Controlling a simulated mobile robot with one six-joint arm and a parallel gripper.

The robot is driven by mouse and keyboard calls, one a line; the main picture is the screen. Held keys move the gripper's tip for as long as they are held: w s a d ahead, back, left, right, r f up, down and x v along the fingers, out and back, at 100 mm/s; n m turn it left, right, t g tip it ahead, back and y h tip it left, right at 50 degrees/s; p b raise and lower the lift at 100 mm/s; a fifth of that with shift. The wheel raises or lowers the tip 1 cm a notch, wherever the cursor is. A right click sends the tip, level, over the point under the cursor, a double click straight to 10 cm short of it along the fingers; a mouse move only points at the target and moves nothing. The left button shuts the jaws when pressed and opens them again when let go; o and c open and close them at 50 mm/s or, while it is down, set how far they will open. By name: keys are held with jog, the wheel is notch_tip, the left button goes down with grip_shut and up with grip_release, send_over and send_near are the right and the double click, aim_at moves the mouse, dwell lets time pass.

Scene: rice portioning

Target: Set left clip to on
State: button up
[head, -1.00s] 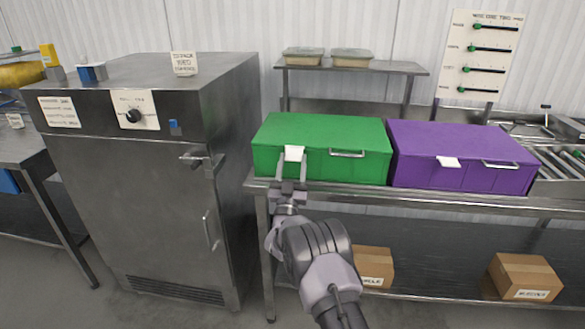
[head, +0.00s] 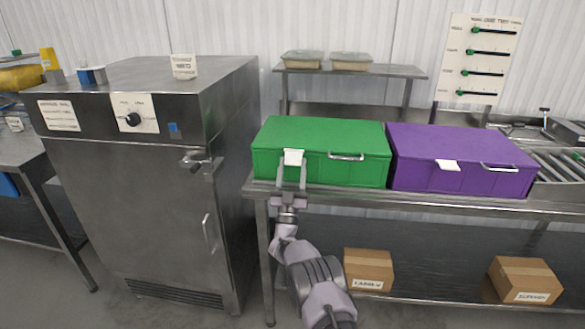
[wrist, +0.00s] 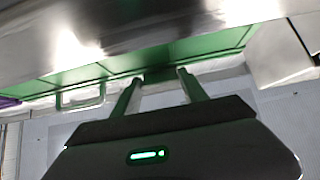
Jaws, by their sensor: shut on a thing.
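A green box (head: 345,133) stands on a steel table, with a white clip (head: 292,157) on the left of its front top edge. A purple box (head: 470,143) is to its right, with its own white clip (head: 448,165). My gripper (head: 292,168) reaches up from below, its two fingers on either side of the green box's clip and shut on it. In the wrist view, the fingertips (wrist: 160,73) reach the green box's front edge (wrist: 215,57). The clip's part between them is hard to make out there.
The green box's handle (head: 346,157) is right of my gripper. A steel cabinet (head: 150,205) stands close on the left. The table edge (head: 400,200) runs behind my arm. Cardboard boxes (head: 368,268) sit on the shelf below.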

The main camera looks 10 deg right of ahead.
jog(key=o, duration=1.4)
jog(key=p+v, duration=0.7)
jog(key=v, duration=1)
jog(key=shift+s+f, duration=0.1)
jog(key=shift+f, duration=0.1)
